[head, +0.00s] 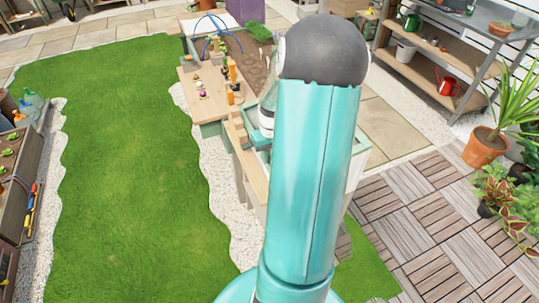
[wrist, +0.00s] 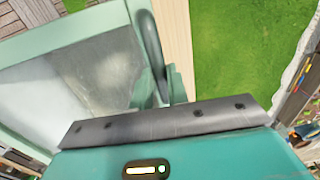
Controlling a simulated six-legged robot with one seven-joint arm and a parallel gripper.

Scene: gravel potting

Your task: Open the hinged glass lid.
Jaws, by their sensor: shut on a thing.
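The glass lid has a pale green frame (wrist: 60,38) and a cloudy pane (wrist: 95,78); it fills the upper left of the wrist view. A dark green curved handle (wrist: 149,45) stands at the frame's right edge. My gripper (wrist: 168,97) is at the lower end of this handle and shut on it; the grey bar of my gripper hides the exact contact. In the head view my own arm covers the gripper and most of the lid. I cannot tell how far the lid is tilted.
A wooden bench (head: 205,100) with small plants and tools stands left of my arm in the head view. Lawn (head: 130,170) lies open to the left. A potted plant (head: 485,145) and a metal shelf (head: 430,75) stand at the right.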

